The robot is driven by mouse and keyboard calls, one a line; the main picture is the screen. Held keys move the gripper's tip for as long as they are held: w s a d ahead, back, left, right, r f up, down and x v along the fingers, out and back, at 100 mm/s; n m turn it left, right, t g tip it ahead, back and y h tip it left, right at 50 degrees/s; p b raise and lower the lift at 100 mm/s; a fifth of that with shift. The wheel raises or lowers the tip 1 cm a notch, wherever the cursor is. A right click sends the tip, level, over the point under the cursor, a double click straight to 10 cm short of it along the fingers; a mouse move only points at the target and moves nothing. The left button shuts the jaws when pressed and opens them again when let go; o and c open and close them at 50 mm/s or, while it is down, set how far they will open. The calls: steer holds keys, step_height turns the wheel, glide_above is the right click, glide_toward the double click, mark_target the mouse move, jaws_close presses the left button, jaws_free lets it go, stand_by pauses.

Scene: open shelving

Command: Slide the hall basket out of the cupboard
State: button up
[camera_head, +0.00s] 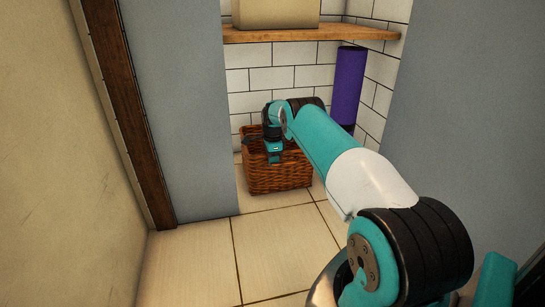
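The hall basket (278,181) is a brown wicker basket on the tiled floor inside the cupboard recess, below the wooden shelf. My arm reaches into the recess from the lower right, and my gripper (275,158) is at the basket's front upper rim, overlapping it in this view. The gripper is small here, and I cannot tell whether its fingers are apart or closed on the rim. The arm and wrist hide part of the basket's top and its inside.
A wooden shelf (300,34) crosses the recess above, with a beige box (275,12) on it. A purple cylinder (347,88) stands at the back right. Grey walls (180,110) flank the opening. The tiled floor (205,262) in front is clear.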

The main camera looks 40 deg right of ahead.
steer(key=shift+f, duration=0.35)
steer(key=shift+c, duration=0.2)
jaws_close()
steer(key=shift+a+r, duration=0.1)
